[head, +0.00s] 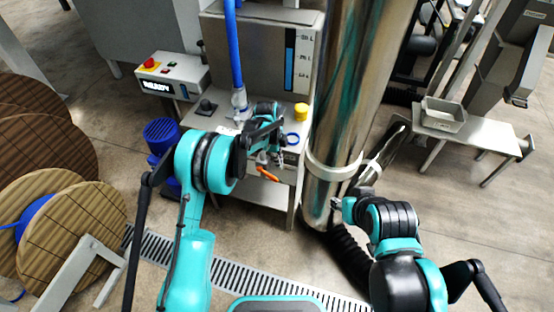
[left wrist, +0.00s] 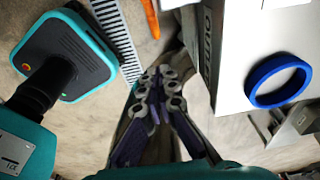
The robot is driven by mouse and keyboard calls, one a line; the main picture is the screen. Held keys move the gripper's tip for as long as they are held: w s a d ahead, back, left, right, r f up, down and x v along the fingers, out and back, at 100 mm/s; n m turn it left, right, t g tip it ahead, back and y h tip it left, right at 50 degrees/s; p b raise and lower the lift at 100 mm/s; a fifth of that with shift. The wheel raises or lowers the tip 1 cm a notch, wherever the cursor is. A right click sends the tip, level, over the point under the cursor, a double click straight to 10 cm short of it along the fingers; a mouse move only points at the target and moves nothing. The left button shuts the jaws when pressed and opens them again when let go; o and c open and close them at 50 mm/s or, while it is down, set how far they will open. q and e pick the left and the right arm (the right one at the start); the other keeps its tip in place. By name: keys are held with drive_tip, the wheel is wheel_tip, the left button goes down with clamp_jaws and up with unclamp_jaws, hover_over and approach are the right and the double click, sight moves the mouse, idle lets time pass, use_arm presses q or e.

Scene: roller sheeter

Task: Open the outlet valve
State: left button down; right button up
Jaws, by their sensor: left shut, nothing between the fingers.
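The outlet valve's orange handle (head: 267,174) shows at the front of the grey machine, just below my left gripper (head: 262,159). In the left wrist view part of the orange handle (left wrist: 151,18) shows at the top edge, beyond the fingertips and apart from them. There my left gripper (left wrist: 158,78) is shut with nothing between its fingers. A panel with partly visible outlet lettering (left wrist: 207,45) is to its right. The valve body is mostly hidden by my left arm. My right gripper (head: 338,204) is near the foot of the steel column, small and partly hidden.
A blue ring (head: 292,139) and yellow cap (head: 301,112) are on the machine's ledge. A blue hose (head: 234,45) comes down behind my left gripper. The steel column (head: 350,90) stands close on the right. A blue motor (head: 162,137) and wooden reels (head: 70,230) are left.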

use_arm(q)
drive_tip(key=b, duration=0.1)
hover_over(275, 177)
drive_tip(key=d, duration=0.2)
wheel_tip(275, 177, down, 4)
drive_tip(key=f, duration=0.1)
drive_tip(key=a+f+b, duration=0.1)
drive_tip(key=f, duration=0.1)
drive_tip(key=shift+s+a+f, duration=0.1)
drive_tip(key=shift+s+a, duration=0.1)
drive_tip(key=shift+w+a+f+b, duration=0.1)
drive_tip(key=shift+a+f+b, duration=0.15)
drive_tip(key=shift+b, duration=0.1)
drive_tip(key=shift+w+f, duration=0.1)
